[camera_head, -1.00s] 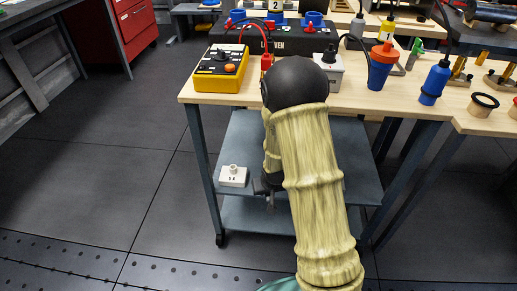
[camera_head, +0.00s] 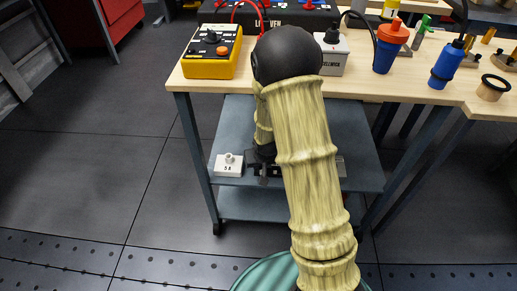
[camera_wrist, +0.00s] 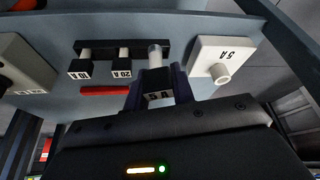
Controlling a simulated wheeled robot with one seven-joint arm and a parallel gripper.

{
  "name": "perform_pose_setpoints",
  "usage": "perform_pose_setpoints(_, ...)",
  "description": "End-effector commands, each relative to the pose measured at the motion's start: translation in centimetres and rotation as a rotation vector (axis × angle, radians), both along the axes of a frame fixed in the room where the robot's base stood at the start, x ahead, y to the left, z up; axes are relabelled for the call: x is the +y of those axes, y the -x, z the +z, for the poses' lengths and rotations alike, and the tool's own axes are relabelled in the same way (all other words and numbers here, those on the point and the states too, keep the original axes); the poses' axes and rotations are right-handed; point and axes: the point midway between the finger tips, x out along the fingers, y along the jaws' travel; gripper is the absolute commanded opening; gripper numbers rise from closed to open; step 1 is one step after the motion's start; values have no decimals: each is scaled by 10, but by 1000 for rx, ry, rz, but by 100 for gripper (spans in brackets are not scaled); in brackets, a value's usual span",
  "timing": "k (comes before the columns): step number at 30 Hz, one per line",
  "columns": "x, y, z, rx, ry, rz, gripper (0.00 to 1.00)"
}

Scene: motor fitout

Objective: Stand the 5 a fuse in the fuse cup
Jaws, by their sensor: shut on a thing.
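The 5 A fuse (camera_wrist: 156,78) is between the two fingers of my gripper (camera_wrist: 160,92) in the wrist view, its pale metal end pointing away from the palm. My gripper is shut on it. The fuse overlaps the end of a black rack (camera_wrist: 95,46); I cannot tell whether it is still seated there. The fuse cup, a white block marked 5 A (camera_wrist: 224,52) with a short round socket, is just right of the fuse. In the head view the fuse cup (camera_head: 228,168) stands on the cart's shelf, left of my gripper (camera_head: 264,176); the held fuse is not clear there.
Fuses marked 10 A (camera_wrist: 80,68) and 20 A (camera_wrist: 122,66) are at the rack, near a red bar (camera_wrist: 104,91). A pale box (camera_wrist: 22,68) lies at the wrist view's left. The wooden tabletop (camera_head: 300,90) overhangs the shelf (camera_head: 235,130) and holds a yellow meter (camera_head: 212,52).

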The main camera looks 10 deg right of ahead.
Motion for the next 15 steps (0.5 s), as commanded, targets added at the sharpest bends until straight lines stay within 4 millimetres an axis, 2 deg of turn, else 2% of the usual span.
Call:
perform_pose_setpoints(1,0,-6,-8,-5,1,-14,3)
perform_pose_setpoints(5,0,-21,-7,-6,1,-71,3)
perform_pose_setpoints(10,-1,-37,2,-6,2,-162,3)
perform_pose_setpoints(15,-3,-45,17,-6,1,-243,3)
